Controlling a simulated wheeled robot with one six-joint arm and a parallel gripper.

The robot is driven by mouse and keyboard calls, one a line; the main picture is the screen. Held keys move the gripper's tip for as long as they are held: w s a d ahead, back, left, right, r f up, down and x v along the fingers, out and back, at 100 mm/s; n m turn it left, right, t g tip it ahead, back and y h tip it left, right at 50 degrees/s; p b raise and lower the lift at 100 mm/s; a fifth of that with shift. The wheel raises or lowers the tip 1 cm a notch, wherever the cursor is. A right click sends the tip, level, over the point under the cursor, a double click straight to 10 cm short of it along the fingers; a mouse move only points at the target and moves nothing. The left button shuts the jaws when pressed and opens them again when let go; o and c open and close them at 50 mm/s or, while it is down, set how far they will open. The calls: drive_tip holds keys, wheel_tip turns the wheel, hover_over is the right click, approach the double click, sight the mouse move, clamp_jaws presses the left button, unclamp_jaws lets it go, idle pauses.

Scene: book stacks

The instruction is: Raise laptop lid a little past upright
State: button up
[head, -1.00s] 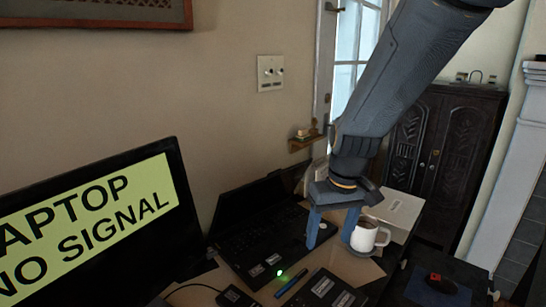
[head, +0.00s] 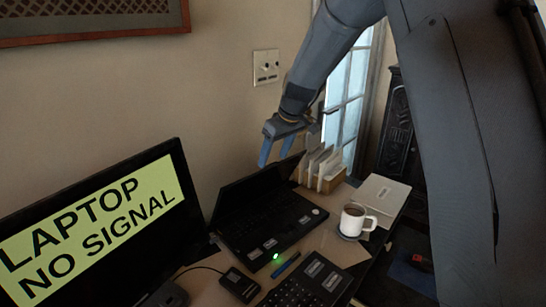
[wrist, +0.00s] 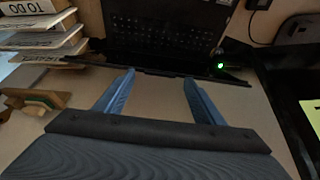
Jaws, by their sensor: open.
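The black laptop stands open on the desk, its keyboard base (head: 262,228) facing up and its dark lid (head: 238,193) raised along the wall side. The lid's exact angle is hard to read. In the wrist view the keyboard (wrist: 165,25) shows at the top, with a thin dark lid edge (wrist: 150,72) in front of it. My gripper (head: 276,158) is open and empty, pointing down above the lid's far right part, near the wall. In the wrist view the fingers (wrist: 158,78) are spread, their tips close to that edge; contact cannot be told.
A letter sorter (head: 320,172) stands just right of the laptop and my gripper. A monitor (head: 95,235) stands left.

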drive_tip(key=shift+x, duration=1.05)
